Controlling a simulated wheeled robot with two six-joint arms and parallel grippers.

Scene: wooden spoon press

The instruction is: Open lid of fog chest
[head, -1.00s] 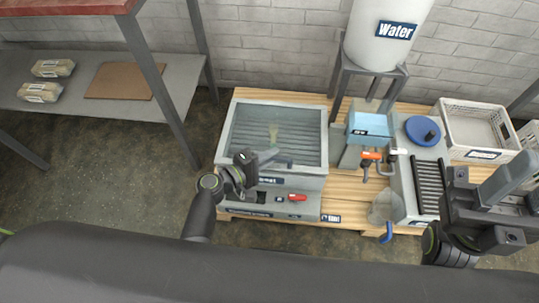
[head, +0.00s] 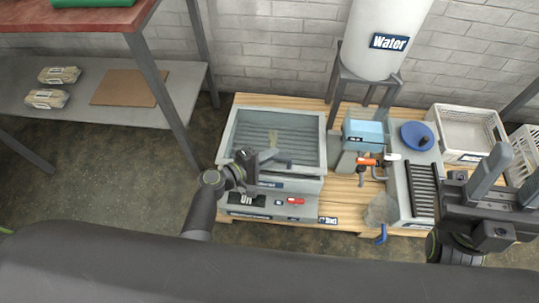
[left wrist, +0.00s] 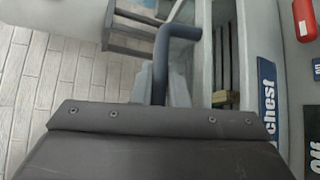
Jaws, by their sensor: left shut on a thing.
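The fog chest (head: 319,180) is a grey box with a slatted inside on the wooden pallet, and its label also shows in the left wrist view (left wrist: 269,110). Its top looks see-through; I cannot tell how far the lid is raised. My left gripper (head: 268,158) is at the chest's front edge, shut on the dark lid handle (head: 284,161).
A panel with a red switch (head: 296,201) lies in front of the chest. A white water tank (head: 385,45), a blue box (head: 364,131) and a roller track (head: 424,185) stand to the right. A white crate (head: 467,135) is behind. A shelf (head: 170,90) stands at the left.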

